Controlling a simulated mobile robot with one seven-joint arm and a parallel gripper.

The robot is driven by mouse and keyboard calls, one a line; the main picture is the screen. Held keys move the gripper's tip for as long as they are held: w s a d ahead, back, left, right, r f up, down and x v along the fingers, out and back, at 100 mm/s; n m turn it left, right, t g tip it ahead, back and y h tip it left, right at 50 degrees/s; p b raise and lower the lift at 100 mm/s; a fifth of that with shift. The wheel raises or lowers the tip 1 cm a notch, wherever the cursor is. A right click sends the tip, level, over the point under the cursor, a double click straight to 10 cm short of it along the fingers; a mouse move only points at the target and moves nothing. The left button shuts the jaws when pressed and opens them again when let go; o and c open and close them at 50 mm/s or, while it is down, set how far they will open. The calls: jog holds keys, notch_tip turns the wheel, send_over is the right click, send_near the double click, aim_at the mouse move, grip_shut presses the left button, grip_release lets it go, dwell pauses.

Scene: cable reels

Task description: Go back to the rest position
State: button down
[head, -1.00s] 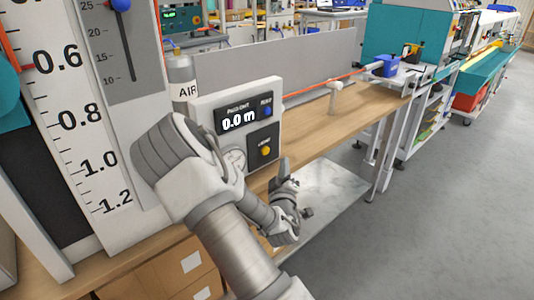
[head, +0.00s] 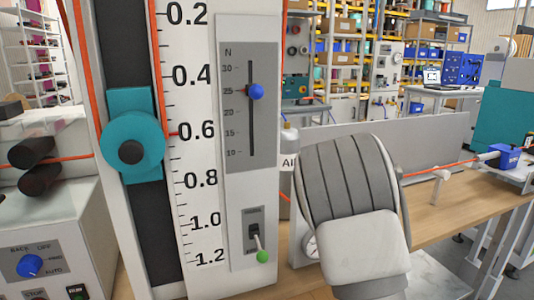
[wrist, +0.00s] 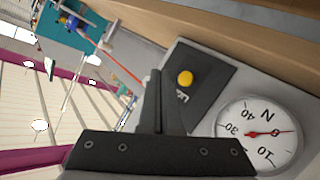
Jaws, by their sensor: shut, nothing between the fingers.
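My gripper (wrist: 155,80) shows in the wrist view with its two dark fingers together and nothing between them. It appears close to a grey panel with a yellow button (wrist: 185,78) and a round dial gauge (wrist: 262,132); I cannot tell the exact gap. In the head view my arm's thick grey links rise at the lower right and hide most of the counter box behind them. My gripper itself is hidden or out of frame there.
A tall scale panel (head: 195,150) with a blue slider knob (head: 255,91) and a green-tipped switch (head: 262,256) stands left of my arm. A teal roller block (head: 133,120) is beside it. An orange cable (head: 440,168) runs above the wooden bench (head: 450,205) to a blue clamp (head: 507,155).

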jog(key=s+a+r+m+g+y+p, duration=0.1)
jog(key=s+a+r+g+y+p, duration=0.15)
jog(key=s+a+r, duration=0.35)
jog(key=s+a+r+g+y+p, duration=0.1)
jog(key=s+a+r+y+p, duration=0.1)
jog(key=s+a+r+y, duration=0.35)
jog(key=s+a+r+g+p, duration=0.2)
jog(key=s+r, duration=0.4)
jog(key=s, duration=0.2)
jog(key=s+a+r+n+g+h+p, duration=0.1)
jog(key=s+a+r+p, duration=0.1)
jog(key=s+r, duration=0.4)
jog(key=s, duration=0.3)
jog(key=shift+s+r+g, duration=0.25)
jog(key=shift+g, duration=0.1)
jog(key=shift+n, duration=0.3)
